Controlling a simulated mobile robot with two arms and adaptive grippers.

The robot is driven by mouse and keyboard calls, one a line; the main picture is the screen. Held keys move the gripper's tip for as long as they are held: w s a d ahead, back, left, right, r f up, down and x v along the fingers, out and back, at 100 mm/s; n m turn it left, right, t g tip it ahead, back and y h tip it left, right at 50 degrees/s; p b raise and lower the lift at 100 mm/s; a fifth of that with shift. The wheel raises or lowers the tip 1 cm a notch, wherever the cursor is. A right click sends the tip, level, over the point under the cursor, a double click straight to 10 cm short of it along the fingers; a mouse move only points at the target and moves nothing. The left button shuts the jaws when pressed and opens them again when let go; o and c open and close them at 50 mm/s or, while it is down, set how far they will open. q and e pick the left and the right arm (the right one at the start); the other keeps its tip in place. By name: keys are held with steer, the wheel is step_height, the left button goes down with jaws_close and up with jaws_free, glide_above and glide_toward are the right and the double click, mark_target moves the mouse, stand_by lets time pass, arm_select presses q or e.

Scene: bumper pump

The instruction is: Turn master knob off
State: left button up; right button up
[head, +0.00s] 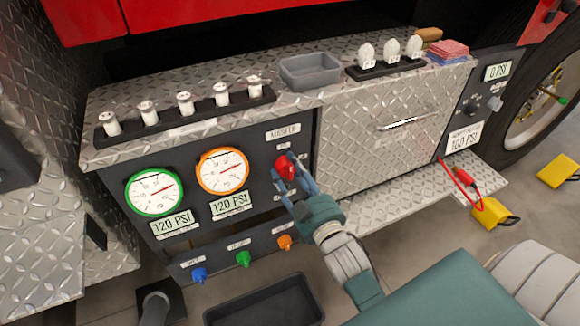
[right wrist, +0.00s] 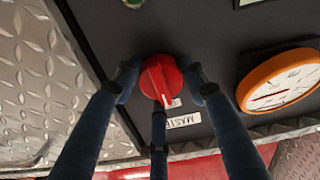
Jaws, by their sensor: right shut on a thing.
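The red master knob (head: 287,167) sits on the dark panel under a label reading MASTER (head: 283,133). My left gripper is not in view.
The green gauge (head: 154,191) and orange gauge (head: 223,171) both read 120 PSI. Blue (head: 199,275), green (head: 243,259) and orange (head: 285,242) knobs line the lower panel. A grey bin (head: 310,71) stands on the ledge. A dark tray (head: 264,303) lies below the panel.

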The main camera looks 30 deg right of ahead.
steer(key=shift+f, duration=0.35)
steer(key=o, duration=1.2)
steer(key=shift+c, duration=0.2)
steer(key=shift+r, duration=0.1)
steer(key=shift+s, duration=0.15)
steer(key=s, duration=1.1)
steer(key=shift+s+a, duration=0.35)
steer(key=shift+s, duration=0.05)
